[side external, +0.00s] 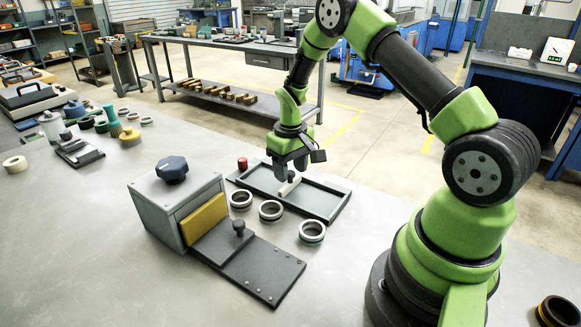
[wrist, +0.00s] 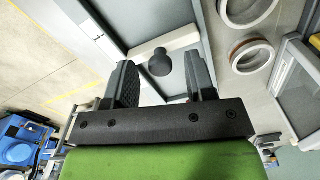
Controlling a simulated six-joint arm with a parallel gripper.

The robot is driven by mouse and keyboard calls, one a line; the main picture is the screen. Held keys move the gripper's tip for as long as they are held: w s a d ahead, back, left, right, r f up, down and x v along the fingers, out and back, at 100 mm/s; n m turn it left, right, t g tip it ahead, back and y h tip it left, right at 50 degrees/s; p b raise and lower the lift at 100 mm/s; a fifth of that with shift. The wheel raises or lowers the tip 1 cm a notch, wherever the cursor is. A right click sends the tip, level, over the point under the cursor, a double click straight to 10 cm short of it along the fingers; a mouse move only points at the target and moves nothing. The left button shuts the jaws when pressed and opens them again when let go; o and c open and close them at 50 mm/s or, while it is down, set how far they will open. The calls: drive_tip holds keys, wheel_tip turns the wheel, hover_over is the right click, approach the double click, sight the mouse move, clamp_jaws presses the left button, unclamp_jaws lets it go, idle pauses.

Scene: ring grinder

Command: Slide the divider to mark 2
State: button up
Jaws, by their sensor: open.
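The divider (side external: 290,186) is a pale cream bar lying across the shallow grey tray (side external: 331,211), with a dark knob on top. In the wrist view the divider (wrist: 185,37) spans between the tray walls, and its round black knob (wrist: 159,63) shows between my fingers. My gripper (side external: 291,170) is open right above the divider. In the wrist view my gripper (wrist: 162,72) has one finger on each side of the knob, with gaps visible. Small pale marks show on the tray's rim in the wrist view, too small to read. Contact with the knob cannot be told.
Several metal rings (side external: 270,210) lie in front of the tray. A grey box with a yellow pad (side external: 203,219) and a dark sliding plate (side external: 262,268) stands at the front left. A red peg (side external: 242,163) is at the tray's far left corner.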

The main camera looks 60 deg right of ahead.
wheel_tip(320, 180, up, 10)
idle(0.5)
wheel_tip(320, 180, up, 9)
drive_tip(key=t, duration=0.2)
hover_over(290, 172)
drive_tip(key=s+a, duration=0.3)
drive_tip(key=a, duration=0.2)
drive_tip(key=s+a+r+t, duration=0.1)
drive_tip(key=s+a+r, duration=0.1)
drive_tip(key=s, duration=0.3)
drive_tip(key=s+a+r+t+y, duration=0.1)
drive_tip(key=s+a+r+t, duration=0.1)
drive_tip(key=s+a+r, duration=0.1)
drive_tip(key=s+a+r+m+t+y, duration=0.1)
drive_tip(key=s+a+r+t, duration=0.1)
drive_tip(key=s+a, duration=0.3)
drive_tip(key=s, duration=0.3)
drive_tip(key=shift+r, duration=0.3)
drive_tip(key=shift+s, duration=0.1)
idle(0.6)
